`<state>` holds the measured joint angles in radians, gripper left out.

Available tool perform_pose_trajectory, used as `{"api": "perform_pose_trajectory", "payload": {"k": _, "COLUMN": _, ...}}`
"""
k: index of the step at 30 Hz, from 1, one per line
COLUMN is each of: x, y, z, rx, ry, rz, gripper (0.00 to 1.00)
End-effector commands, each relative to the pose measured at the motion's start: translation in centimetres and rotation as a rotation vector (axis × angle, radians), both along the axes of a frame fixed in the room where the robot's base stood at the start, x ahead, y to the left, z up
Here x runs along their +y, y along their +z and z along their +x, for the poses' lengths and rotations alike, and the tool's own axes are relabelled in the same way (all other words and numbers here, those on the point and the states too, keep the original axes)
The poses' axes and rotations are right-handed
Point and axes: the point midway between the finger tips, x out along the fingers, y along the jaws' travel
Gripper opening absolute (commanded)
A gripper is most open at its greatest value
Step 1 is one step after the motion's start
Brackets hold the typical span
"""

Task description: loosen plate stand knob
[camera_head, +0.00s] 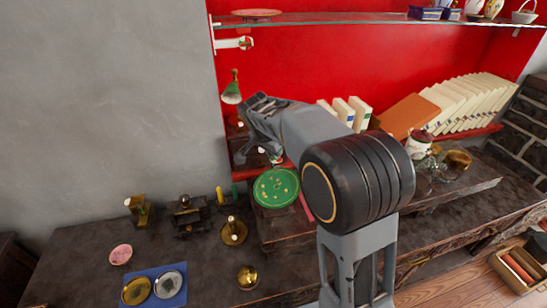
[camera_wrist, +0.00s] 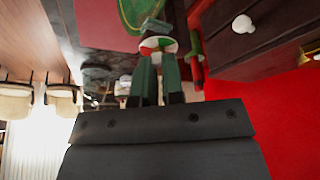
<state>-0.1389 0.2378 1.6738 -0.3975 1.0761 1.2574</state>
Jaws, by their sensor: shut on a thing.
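The green plate (camera_head: 276,188) with gold spots stands tilted on the dark raised step, and its edge shows at the top of the wrist view (camera_wrist: 138,12). A small round knob with red, white and green parts (camera_wrist: 158,44) sits just behind the plate. My gripper (camera_wrist: 158,56) reaches down to it with its two green-looking fingers, one on each side, and is shut on it. In the head view my wrist hides most of the fingers and the knob. The stand itself is mostly hidden.
A glass shelf (camera_head: 330,20) runs above. Books (camera_head: 470,105) and a white pot (camera_head: 418,143) stand at the right. Brass pieces (camera_head: 234,231) stand on the dark table left of the plate.

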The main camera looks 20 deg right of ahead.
Motion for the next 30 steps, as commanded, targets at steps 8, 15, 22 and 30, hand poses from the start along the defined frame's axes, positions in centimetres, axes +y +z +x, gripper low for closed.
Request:
{"api": "perform_pose_trajectory", "payload": {"k": 8, "x": -0.23, "y": -0.15, "z": -0.18, "rx": -0.002, "ry": 0.258, "rz": 0.001, "gripper": 0.00}}
{"api": "perform_pose_trajectory", "payload": {"k": 15, "x": -0.40, "y": -0.02, "z": -0.28, "rx": -0.002, "ry": 0.485, "rz": 0.000, "gripper": 0.00}}
{"api": "perform_pose_trajectory", "payload": {"k": 22, "x": -0.55, "y": 0.02, "z": -0.32, "rx": -0.002, "ry": 0.701, "rz": 0.001, "gripper": 0.00}}
{"api": "perform_pose_trajectory", "payload": {"k": 30, "x": -0.78, "y": 0.05, "z": -0.31, "rx": -0.003, "ry": 0.957, "rz": 0.001, "gripper": 0.00}}
